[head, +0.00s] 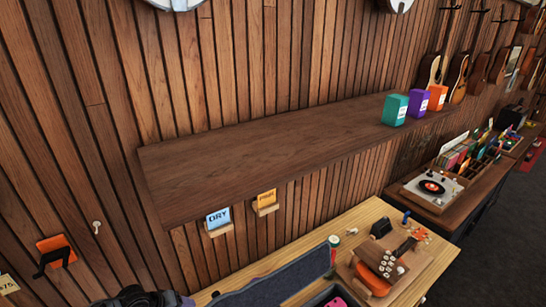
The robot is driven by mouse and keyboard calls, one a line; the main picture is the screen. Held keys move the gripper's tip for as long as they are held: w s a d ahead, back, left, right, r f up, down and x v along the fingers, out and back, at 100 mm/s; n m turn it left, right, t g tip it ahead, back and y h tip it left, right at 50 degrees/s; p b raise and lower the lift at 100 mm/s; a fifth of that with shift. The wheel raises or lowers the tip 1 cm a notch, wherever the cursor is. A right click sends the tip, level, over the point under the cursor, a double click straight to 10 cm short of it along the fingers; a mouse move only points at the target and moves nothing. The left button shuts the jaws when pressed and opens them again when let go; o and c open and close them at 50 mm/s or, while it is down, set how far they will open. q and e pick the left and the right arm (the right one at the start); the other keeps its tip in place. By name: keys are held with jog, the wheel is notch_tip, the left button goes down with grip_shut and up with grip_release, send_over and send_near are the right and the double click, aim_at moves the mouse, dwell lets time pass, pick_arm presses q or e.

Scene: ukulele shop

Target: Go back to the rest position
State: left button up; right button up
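Neither gripper can be made out in the head view. A dark rounded shape (146,297) is cut off by the bottom edge at the left; I cannot tell what it is. The wooden workbench (362,221) runs along the lower right.
A brown shelf (260,142) juts from the wall above the bench, with teal (394,110), purple (419,103) and orange (437,97) boxes at its right end. Blue (218,218) and orange (267,198) cards hang below. A turntable (432,188) stands farther right.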

pick_arm(q)
jog(key=s+d+f+m+y, duration=0.25)
jog(key=s+m+y, duration=0.25)
jog(key=s, duration=1)
jog(key=s+d+r+m, duration=0.1)
jog(key=s+d+r, duration=0.1)
jog(key=s+r, duration=0.2)
jog(key=s+d+r+m+p, duration=0.1)
jog(key=s+r, duration=0.3)
jog(key=s, duration=0.5)
jog(key=s+d+r+g, duration=0.1)
jog(key=s+d+r, duration=0.3)
jog(key=s, duration=0.3)
jog(key=shift+s+m+h, duration=0.15)
jog(key=shift+m+h, duration=0.15)
jog(key=shift+m, duration=0.1)
jog(key=shift+d, duration=0.1)
